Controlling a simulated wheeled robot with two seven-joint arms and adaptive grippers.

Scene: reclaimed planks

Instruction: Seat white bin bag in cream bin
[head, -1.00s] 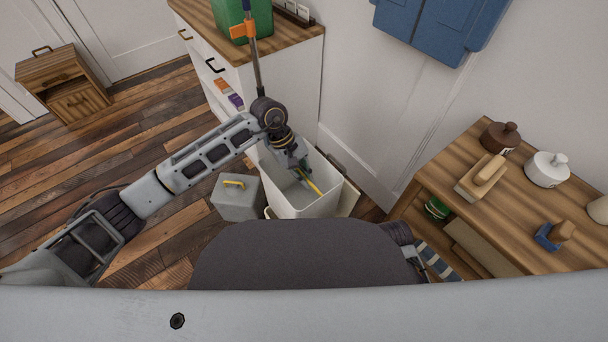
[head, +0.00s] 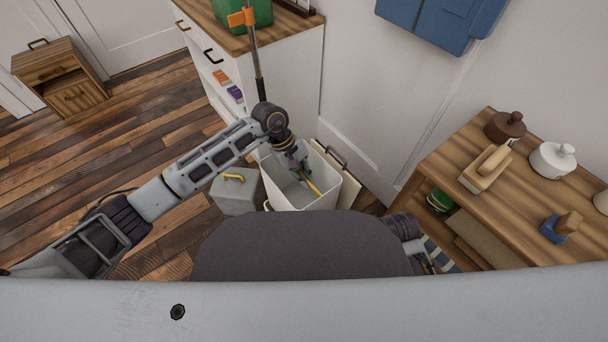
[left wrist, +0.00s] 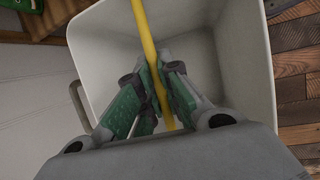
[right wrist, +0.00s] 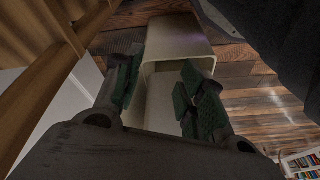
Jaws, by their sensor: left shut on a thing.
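The cream bin (head: 333,187) stands open on the floor beside the white cabinet; its rim and inside also show in the left wrist view (left wrist: 245,60). My left gripper (head: 302,173) reaches down into the bin mouth. In the left wrist view it (left wrist: 158,85) is shut on a thin yellow strip (left wrist: 146,32) that runs across the bin. I cannot tell whether the strip belongs to the white bin bag, and I cannot make the bag out apart from the pale bin walls. My right gripper (right wrist: 160,88) has its fingers apart with nothing between them; a cream box-like container (right wrist: 176,42) lies beyond.
A grey box with a yellow handle (head: 236,192) stands left of the bin. The white cabinet (head: 285,75) is behind it. A wooden bench (head: 500,200) with jars and a brush is at right.

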